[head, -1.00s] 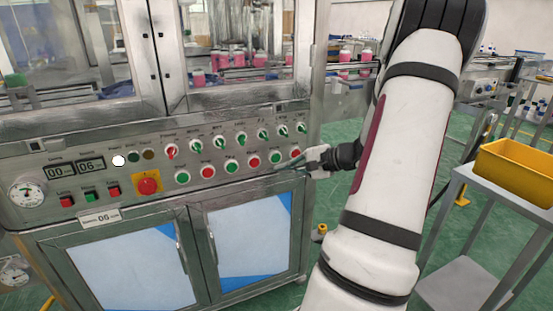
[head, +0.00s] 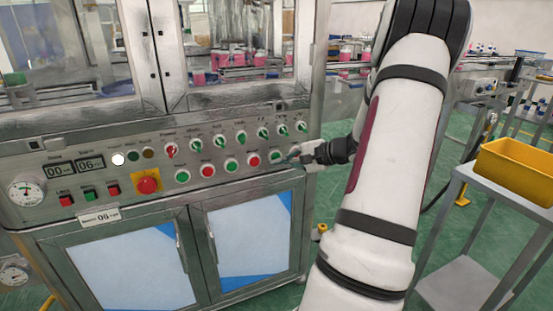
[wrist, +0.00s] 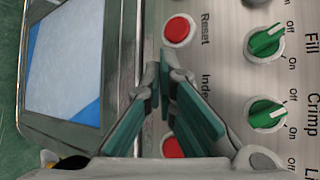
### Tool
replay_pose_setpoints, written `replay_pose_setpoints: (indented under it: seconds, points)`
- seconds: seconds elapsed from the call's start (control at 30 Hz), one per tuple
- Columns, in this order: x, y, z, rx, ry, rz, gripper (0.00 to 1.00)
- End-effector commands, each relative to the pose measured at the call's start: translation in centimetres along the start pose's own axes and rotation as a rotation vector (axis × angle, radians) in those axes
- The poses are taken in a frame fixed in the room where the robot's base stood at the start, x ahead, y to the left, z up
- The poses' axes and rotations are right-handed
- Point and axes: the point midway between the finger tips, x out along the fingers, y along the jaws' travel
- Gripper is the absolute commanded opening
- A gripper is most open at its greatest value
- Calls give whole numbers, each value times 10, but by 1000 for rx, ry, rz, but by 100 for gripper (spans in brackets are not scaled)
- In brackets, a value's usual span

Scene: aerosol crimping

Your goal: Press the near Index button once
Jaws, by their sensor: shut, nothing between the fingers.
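The control panel (head: 120,172) carries a lower row of green and red buttons. The green Index button (head: 277,157) is near the row's right end in the head view. My gripper (head: 289,157) is just right of it, over the row's end. In the wrist view my gripper (wrist: 163,70) is shut and empty, with its tips beside the partly covered "Index" label. The button at that label is hidden behind the fingers. The red Reset button (wrist: 179,29) is clear above them. I cannot tell whether the tips touch the panel.
Green selector knobs (wrist: 267,42) stick out above the button row. A red emergency stop (head: 147,184) sits on a yellow plate to the left. Cabinet doors (head: 252,240) lie below the panel. A grey cart with a yellow bin (head: 515,170) stands at the right.

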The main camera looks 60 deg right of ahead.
Motion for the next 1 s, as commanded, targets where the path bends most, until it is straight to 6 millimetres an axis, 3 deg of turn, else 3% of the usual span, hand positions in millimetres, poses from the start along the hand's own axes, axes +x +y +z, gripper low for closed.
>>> replay_pose_setpoints:
  seconds: [1.0]
  points:
    - [6,-4,-3,-2,-1,0,0]
